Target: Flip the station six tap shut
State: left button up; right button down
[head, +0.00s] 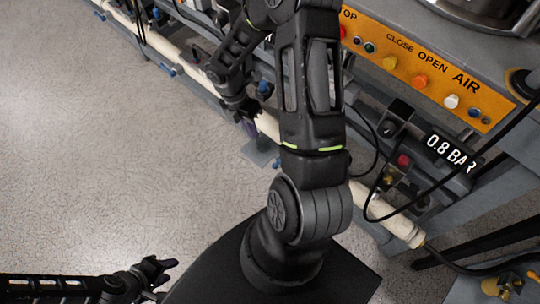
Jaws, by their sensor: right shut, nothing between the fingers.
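A cream pipe (268,125) runs along the lower machine frame, with several small blue-handled taps on it. One blue tap handle (264,88) is just right of my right gripper (247,122), and another (167,69) is further up the pipe. No station number is readable, so I cannot tell which tap is station six. My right gripper is shut and empty, pointing down close beside the pipe. I cannot tell whether it touches anything. My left gripper (166,277) is at the lower left, open and empty, over the floor. My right arm hides part of the pipe.
An orange control panel (420,62) with coloured buttons is at the upper right. A black "0.8 BAR" display (452,150) and black hoses hang below it. A red-topped fitting (403,161) is near the pipe. The speckled floor (90,150) at left is clear.

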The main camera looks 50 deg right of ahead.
jog(key=shift+f, duration=0.1)
jog(key=b, duration=0.3)
send_near(274, 164)
notch_tip(274, 164, down, 4)
jog(key=w, duration=0.2)
jog(key=s, duration=0.1)
jog(key=s+f, duration=0.1)
jog(key=s, duration=0.1)
jog(key=shift+s+d, duration=0.2)
